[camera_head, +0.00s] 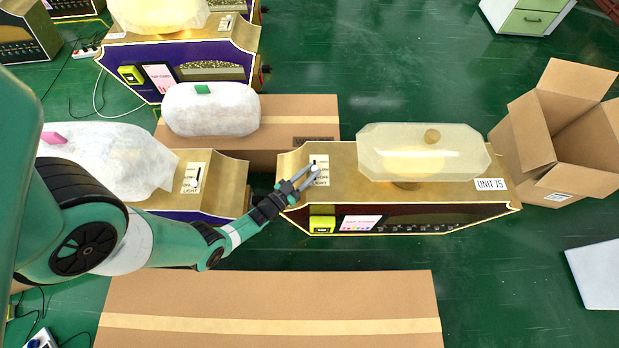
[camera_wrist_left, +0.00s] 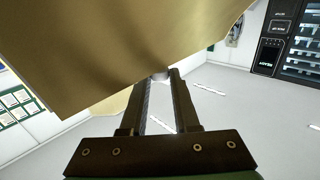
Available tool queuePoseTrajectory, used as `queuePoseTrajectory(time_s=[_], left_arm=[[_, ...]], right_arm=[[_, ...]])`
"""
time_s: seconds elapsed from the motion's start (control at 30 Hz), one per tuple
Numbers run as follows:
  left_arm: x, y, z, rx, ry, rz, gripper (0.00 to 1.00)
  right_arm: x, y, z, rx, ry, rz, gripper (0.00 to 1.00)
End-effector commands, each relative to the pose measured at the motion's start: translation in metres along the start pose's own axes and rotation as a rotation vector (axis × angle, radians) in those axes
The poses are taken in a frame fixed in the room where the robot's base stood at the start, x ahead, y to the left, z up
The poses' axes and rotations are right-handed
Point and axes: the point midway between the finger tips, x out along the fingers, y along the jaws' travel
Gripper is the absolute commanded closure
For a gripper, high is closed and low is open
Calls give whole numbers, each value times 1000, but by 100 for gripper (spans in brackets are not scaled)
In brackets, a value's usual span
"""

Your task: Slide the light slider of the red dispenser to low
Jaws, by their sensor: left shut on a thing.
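The red dispenser (camera_head: 440,217) stands at the middle right, with a gold top, a dark red front and a "UNIT 75" label. Its light slider panel (camera_head: 319,163) is a white plate on the left end of the top, marked "LIGHT". My left gripper (camera_head: 310,175) is at this panel, its fingertips shut on the slider knob. In the left wrist view the two fingers (camera_wrist_left: 160,85) reach up to the gold casing (camera_wrist_left: 120,45), with a small pale piece between their tips. The knob's exact position along the slot is partly hidden by the fingers. My right gripper is not in view.
A pale rounded cover (camera_head: 400,158) sits on the red dispenser. A purple dispenser (camera_head: 222,180) stands to the left, partly under wrapping, and another (camera_head: 228,50) behind. Closed cardboard boxes (camera_head: 270,290) lie in front and behind. An open carton (camera_head: 535,135) stands at the right.

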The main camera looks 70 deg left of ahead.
Motion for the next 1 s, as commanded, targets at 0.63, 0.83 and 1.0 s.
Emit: queuePoseTrajectory(time_s=[0.63,0.83,1.0], left_arm=[[4,-4,0,-1,-2,0,41],[0,-5,0,-1,-3,0,41],[-28,-5,-2,-3,-6,-2,41]], right_arm=[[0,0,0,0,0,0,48],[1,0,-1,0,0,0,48],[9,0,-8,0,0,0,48]])
